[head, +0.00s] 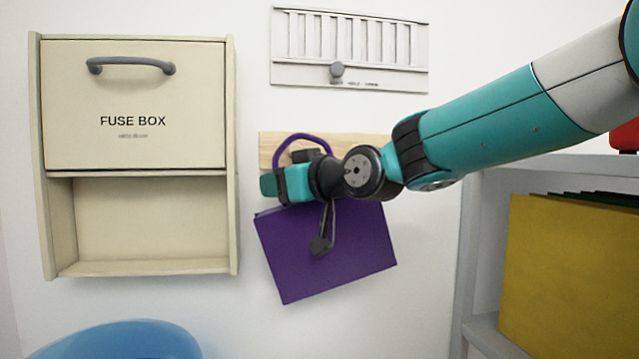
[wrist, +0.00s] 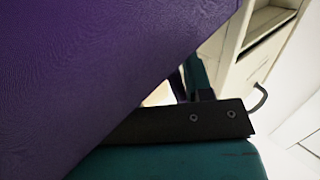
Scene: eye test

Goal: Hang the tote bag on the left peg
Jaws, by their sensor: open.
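The purple tote bag (head: 335,255) hangs tilted against the wall below a wooden peg board (head: 380,140) in the head view. Its handle loop (head: 303,137) arches up over the board, behind and above my gripper (head: 277,184). My gripper points left, in front of the board and at the top of the bag. It is open. In the wrist view the bag's purple cloth (wrist: 90,70) fills the left, and a purple strip, likely the handle, shows near the fingers (wrist: 190,110). The pegs are hidden, so I cannot tell whether the handle is around one.
A cream fuse box (head: 132,105) with an open shelf is on the left. A vent panel (head: 350,75) is above. A shelf unit (head: 480,220) with a yellow folder (head: 570,265) stands right. A blue rounded object (head: 120,342) is below. A small dark hanging thing (head: 320,246) fronts the bag.

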